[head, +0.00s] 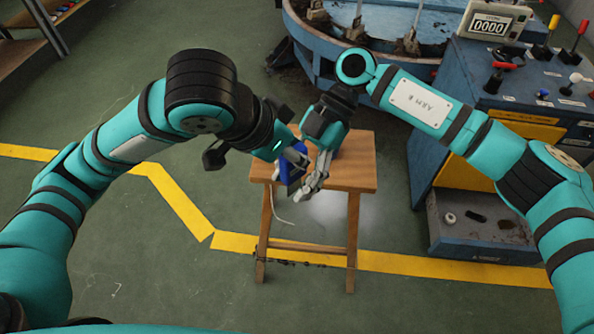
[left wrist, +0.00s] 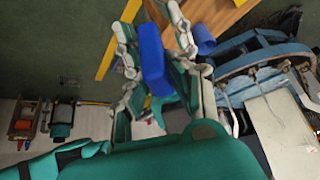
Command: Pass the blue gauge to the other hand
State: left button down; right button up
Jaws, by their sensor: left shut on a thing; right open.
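The blue gauge (head: 283,172) is a blue block held above the wooden stool in the head view. My left gripper (head: 293,157) is shut on it. In the left wrist view the blue gauge (left wrist: 152,60) shows as a long block between pale jointed fingers. My right gripper (head: 312,184) is open, close beside the gauge on its right in the head view. The two grippers partly overlap there and hide part of the gauge. I cannot tell whether the right fingers touch it.
The wooden stool (head: 357,176) stands below both grippers. A small blue round object (left wrist: 203,38) shows by the wooden top in the left wrist view. A blue control console (head: 530,95) and a round blue machine (head: 310,42) stand behind. Green floor is free at left.

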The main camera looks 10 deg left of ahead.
grip_shut()
pick_arm(q)
jog(key=c, duration=1.1)
grip_release()
jog(key=shift+o, duration=0.2)
